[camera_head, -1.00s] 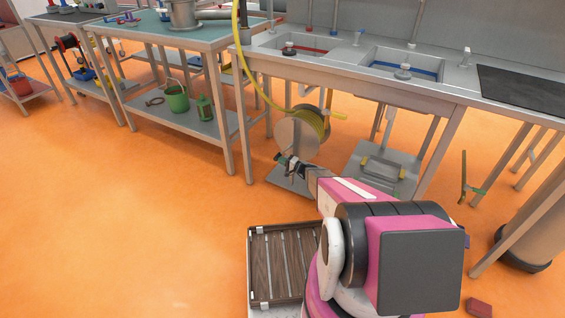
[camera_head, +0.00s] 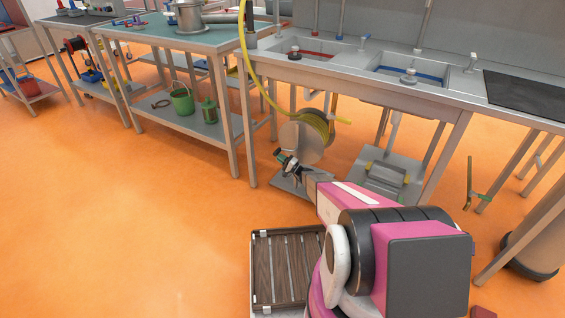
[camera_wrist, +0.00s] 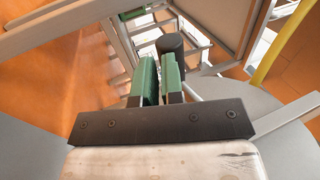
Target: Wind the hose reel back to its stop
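The hose reel stands under the sink bench in the head view, with a grey side disc (camera_head: 298,143) and yellow hose (camera_head: 318,122) wound on it. My gripper (camera_head: 281,156) is just left of and in front of the disc. In the wrist view its two green finger pads (camera_wrist: 160,72) are nearly together, with only a narrow gap and nothing visible between them. A dark round knob (camera_wrist: 170,43) shows beyond the fingertips, in line with the right pad; whether they touch it I cannot tell. The grey disc (camera_wrist: 270,145) fills the lower right there.
The sink bench (camera_head: 345,75) overhangs the reel, with its legs close by. A workbench with a lower shelf (camera_head: 160,120) holding a green bucket (camera_head: 182,101) stands left. A slatted tray (camera_head: 283,265) is beside my arm. The orange floor at left is clear.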

